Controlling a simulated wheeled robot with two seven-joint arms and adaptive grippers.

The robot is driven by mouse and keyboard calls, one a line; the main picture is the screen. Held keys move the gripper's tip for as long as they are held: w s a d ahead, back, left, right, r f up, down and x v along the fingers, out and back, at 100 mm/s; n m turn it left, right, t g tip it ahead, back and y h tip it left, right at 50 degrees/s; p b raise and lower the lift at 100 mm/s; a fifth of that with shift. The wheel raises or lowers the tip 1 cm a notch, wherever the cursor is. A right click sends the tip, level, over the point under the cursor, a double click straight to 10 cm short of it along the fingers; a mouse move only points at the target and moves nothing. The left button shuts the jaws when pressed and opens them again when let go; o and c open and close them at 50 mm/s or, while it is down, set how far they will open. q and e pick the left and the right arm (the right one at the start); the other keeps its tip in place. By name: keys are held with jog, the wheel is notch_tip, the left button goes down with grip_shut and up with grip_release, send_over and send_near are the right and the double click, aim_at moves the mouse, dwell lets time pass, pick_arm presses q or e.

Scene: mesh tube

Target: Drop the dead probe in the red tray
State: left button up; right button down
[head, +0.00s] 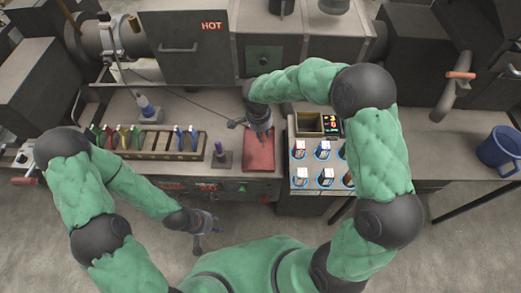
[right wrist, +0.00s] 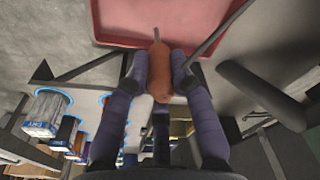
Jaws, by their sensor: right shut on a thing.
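The dead probe (right wrist: 159,75) shows in the right wrist view as an orange-brown handle with a thin grey metal tip. My right gripper (right wrist: 160,78) is shut on its handle. The red tray (right wrist: 110,22) lies beyond the probe, and the tip overlaps the tray's edge in that view. In the head view the red tray (head: 259,156) lies on the bench and my right gripper (head: 262,133) is over its far part. The probe is too small to make out there. My left gripper (head: 206,228) is empty and open, low in front of the bench.
A rack (head: 160,155) with several coloured-handled tools stands left of the tray, with a small purple-topped stand (head: 219,157) between. A panel (head: 300,184) with several blue-ringed white items is close on the right. A furnace marked HOT (head: 190,45) stands behind. A blue mug (head: 497,150) is far right.

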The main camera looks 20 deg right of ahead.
jog(key=shift+f+b, duration=0.45)
jog(key=shift+f, duration=1.25)
jog(key=c, duration=1)
grip_release()
jog(key=shift+r, duration=0.15)
notch_tip(320, 180, up, 12)
jog(key=a, duration=0.1)
jog(key=shift+s+a, duration=0.15)
jog(key=shift+s, duration=0.2)
jog(key=shift+f, duration=0.2)
